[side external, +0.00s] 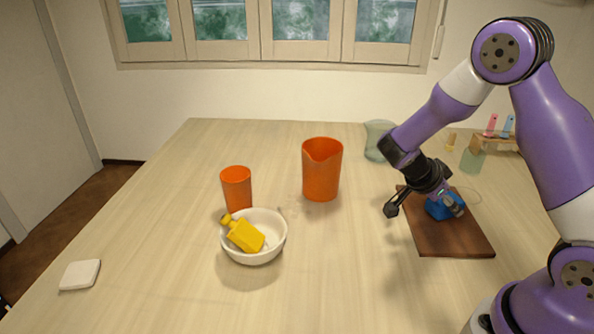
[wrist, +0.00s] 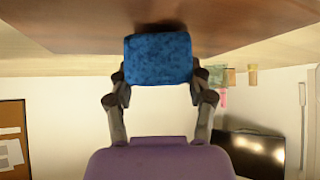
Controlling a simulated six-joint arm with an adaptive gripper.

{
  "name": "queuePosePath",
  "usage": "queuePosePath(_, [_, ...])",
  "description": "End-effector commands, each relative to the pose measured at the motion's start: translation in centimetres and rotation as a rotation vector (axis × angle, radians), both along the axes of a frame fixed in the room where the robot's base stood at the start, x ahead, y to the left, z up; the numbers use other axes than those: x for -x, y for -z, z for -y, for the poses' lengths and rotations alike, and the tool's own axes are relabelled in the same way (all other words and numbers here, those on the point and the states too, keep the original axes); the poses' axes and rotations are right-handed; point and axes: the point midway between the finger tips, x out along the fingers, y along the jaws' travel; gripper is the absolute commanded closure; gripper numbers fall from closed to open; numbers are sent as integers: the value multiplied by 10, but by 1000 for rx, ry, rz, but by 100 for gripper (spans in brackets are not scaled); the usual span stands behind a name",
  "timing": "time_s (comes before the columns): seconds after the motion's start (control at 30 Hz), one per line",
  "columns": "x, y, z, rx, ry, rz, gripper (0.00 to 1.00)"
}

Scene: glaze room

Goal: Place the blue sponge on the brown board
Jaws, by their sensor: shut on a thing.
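The blue sponge (side external: 439,210) is between the fingers of my gripper (side external: 453,203) in the side external view. In the wrist view the sponge (wrist: 158,59) fills the space between the two fingertips of my gripper (wrist: 158,80). My gripper is shut on it. The brown board (side external: 455,240) lies flat on the table at the right. The sponge is over the board, close to its surface; I cannot tell whether it touches. The board also shows at the top of the wrist view (wrist: 75,25).
A white bowl (side external: 255,258) holds a yellow bottle (side external: 245,235). An orange cup (side external: 237,188) and an orange jug (side external: 321,170) stand behind it. A glass vessel (side external: 378,140) stands behind the board. A white block (side external: 80,274) lies at the left. The front middle of the table is clear.

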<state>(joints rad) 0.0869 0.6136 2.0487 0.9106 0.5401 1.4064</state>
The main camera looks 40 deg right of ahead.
Motion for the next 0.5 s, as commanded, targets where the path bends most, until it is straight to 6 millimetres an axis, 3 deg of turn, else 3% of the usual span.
queuePosePath(0.4, [0, 8, 0, 1, 0, 1, 68])
queuePosePath(0.43, [0, 8, 0, 2, 1, 2, 30])
queuePosePath(0.47, [0, 8, 0, 1, 0, 3, 16])
queuePosePath(0.5, [0, 8, 0, 1, 0, 3, 11])
